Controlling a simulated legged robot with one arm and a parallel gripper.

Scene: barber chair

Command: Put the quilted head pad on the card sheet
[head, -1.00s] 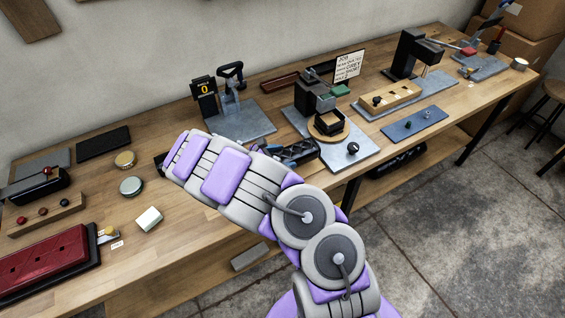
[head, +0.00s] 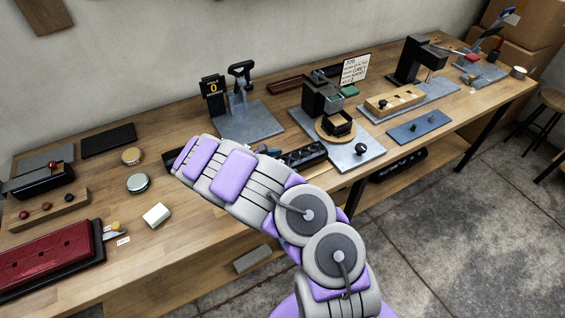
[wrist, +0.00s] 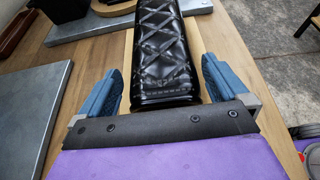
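The quilted head pad (wrist: 165,50) is black and shiny with diamond stitching. In the wrist view it lies lengthwise on the wooden bench, between the two blue fingers of my gripper (wrist: 162,66). The fingers are apart, with a gap on each side of the pad. In the head view the pad (head: 304,155) shows at the bench's front edge, partly hidden by my arm. My gripper is mostly hidden there. A flat black sheet (head: 108,140) and a dark grey sheet (head: 58,157) lie at the back left; I cannot tell which one is the card sheet.
A grey plate with a clamp stand (head: 248,120) is behind the pad. A plate with a black block (head: 322,97) is to its right. Round tins (head: 138,182), a white block (head: 157,214) and a red padded piece (head: 45,255) lie at left. Bare wood lies between them.

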